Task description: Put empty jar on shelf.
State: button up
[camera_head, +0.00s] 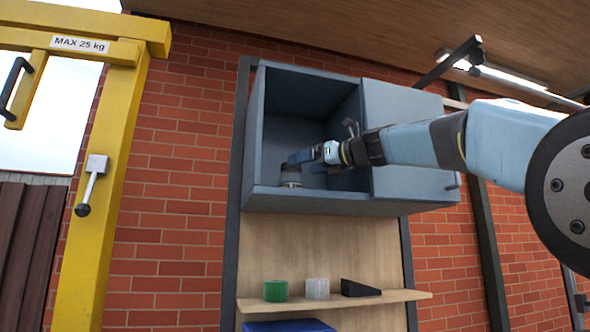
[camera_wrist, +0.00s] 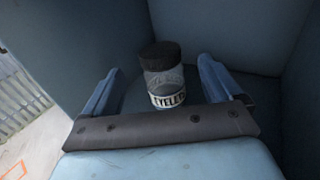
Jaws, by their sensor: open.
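A small jar (camera_wrist: 165,78) with a dark top, a clear grey body and a white label with dark letters stands upright in the wrist view. In the head view the jar (camera_head: 291,178) is small, on the floor of the open grey cabinet (camera_head: 257,150), near its front left. My gripper (camera_head: 298,158) is inside the cabinet at the jar. In the wrist view my gripper (camera_wrist: 160,66) is open, with one finger on each side of the jar and gaps between. Whether the jar holds anything is not clear. A wooden shelf (camera_head: 390,296) is below the cabinet.
A green roll (camera_head: 276,291), a whitish ribbed cylinder (camera_head: 317,288) and a black wedge (camera_head: 359,288) stand on the wooden shelf. A blue box (camera_head: 290,326) is below it. The cabinet's right half is closed by a grey door (camera_head: 410,125). A yellow frame (camera_head: 105,200) stands left.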

jog(key=shift+v, duration=2)
jog(key=shift+d, duration=0.1)
